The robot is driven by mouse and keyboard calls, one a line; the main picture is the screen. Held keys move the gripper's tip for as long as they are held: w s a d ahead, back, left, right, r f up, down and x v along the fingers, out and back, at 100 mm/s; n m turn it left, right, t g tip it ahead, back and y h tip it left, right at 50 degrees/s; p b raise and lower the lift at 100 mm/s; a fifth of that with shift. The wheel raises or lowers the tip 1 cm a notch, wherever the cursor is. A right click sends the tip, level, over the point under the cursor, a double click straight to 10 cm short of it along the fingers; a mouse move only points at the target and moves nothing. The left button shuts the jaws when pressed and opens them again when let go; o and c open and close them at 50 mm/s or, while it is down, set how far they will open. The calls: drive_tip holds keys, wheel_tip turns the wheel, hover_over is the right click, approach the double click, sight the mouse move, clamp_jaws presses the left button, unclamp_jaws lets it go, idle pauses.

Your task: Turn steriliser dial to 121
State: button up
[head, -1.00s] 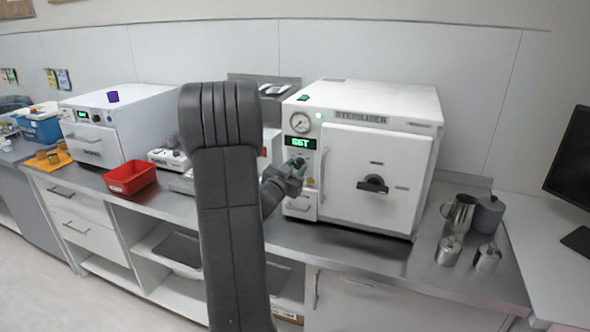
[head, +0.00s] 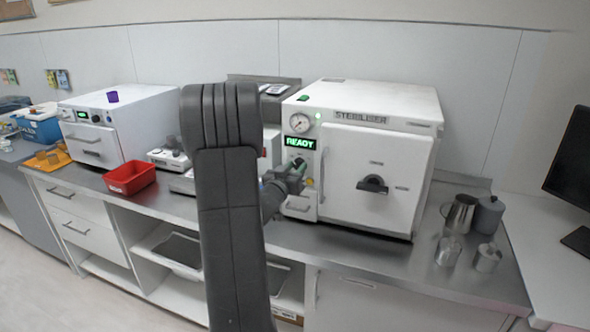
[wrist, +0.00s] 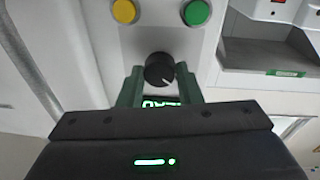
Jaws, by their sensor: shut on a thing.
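The steriliser (head: 345,170) is a white box with a closed door on the counter, labelled STERILISER. Its green display (head: 300,143) reads READY in the head view; part of the display shows upside down in the wrist view (wrist: 160,103). The black dial (wrist: 159,70) with a white pointer line sits between my two green fingers in the wrist view. My gripper (head: 297,167) is at the control panel below the display, shut on the dial (wrist: 159,84). In the head view the dial is hidden by my gripper, and its scale numbers cannot be read.
A yellow button (wrist: 124,11) and a green button (wrist: 196,13) sit close to the dial. Metal canisters (head: 458,216) stand at right; a red tray (head: 130,178) lies left.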

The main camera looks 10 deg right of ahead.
drive_tip(key=o, duration=1)
drive_tip(key=shift+c, duration=0.2)
drive_tip(key=b+v, duration=0.2)
drive_tip(key=v, duration=1.2)
drive_tip(key=shift+b, duration=0.35)
drive_tip(key=shift+w, duration=0.1)
drive_tip(key=p+x, duration=0.2)
drive_tip(key=x, duration=1.2)
drive_tip(key=shift+p, duration=0.4)
